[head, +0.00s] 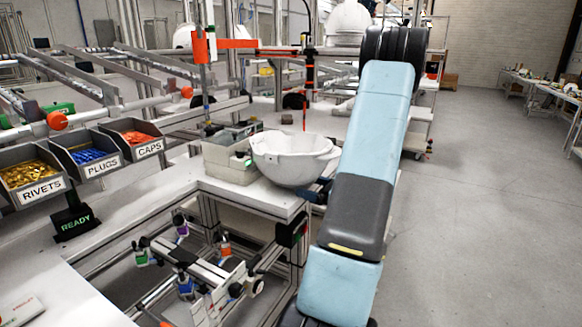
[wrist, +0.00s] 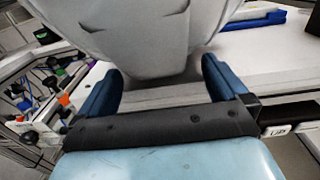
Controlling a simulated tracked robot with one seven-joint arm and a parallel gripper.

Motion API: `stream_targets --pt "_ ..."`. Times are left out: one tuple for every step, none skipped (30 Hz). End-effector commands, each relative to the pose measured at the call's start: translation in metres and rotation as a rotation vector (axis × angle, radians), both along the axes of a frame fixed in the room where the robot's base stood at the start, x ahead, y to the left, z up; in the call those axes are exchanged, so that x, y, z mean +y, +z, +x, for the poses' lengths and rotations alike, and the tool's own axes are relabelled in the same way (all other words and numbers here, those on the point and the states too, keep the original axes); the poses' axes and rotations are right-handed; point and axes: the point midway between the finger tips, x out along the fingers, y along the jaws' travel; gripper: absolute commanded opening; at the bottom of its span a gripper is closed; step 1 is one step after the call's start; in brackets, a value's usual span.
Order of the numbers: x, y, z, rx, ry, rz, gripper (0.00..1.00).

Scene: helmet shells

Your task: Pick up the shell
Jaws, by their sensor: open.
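The white shell (head: 290,158) sits open side up, like a bowl, at the corner of the white workbench, just left of my arm in the head view. In the wrist view the shell (wrist: 150,38) fills the upper middle, and its lower part lies ahead of and between my two blue fingers. My gripper (wrist: 162,72) is open, one finger to each side, with a visible gap of bare surface between them. In the head view, only a dark part of my gripper (head: 318,191) shows at the shell's lower right; my arm hides the rest.
Grey-green boxes (head: 232,150) stand close behind and left of the shell. Bins of rivets, plugs and caps (head: 90,160) line the left side. A red-orange post (head: 309,85) rises behind. Other white domes (head: 349,18) stand farther back. The floor at right is clear.

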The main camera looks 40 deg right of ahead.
Motion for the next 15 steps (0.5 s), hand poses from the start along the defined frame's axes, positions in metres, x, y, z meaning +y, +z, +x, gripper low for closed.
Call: stream_targets --pt "0.0004 0.0 0.001 0.0 0.0 0.0 1.0" --pt "0.0003 0.0 0.001 0.0 0.0 0.0 1.0" --pt "0.0002 0.0 0.0009 0.0 0.0 0.0 1.0" --pt "0.0001 0.0 0.0008 0.0 0.0 0.0 1.0" --pt "0.0001 0.0 0.0008 0.0 0.0 0.0 1.0" --pt "0.0001 0.0 0.0007 0.0 -0.001 0.0 0.99" --pt "0.0001 0.0 0.0007 0.0 -0.001 0.0 0.96" --pt "0.0001 0.0 0.0007 0.0 -0.001 0.0 0.93" --pt "0.0001 0.0 0.0006 0.0 -0.001 0.0 0.89" --pt "0.0001 0.0 0.0006 0.0 -0.001 0.0 0.87" --pt "0.0001 0.0 0.0006 0.0 -0.001 0.0 0.84" --pt "0.0 0.0 0.0005 0.0 -0.001 0.0 0.8" --pt "0.0 0.0 0.0005 0.0 -0.001 0.0 0.77" --pt "0.0 0.0 0.0005 0.0 -0.001 0.0 0.74" --pt "-0.0001 0.0 0.0005 0.0 -0.001 0.0 0.7"
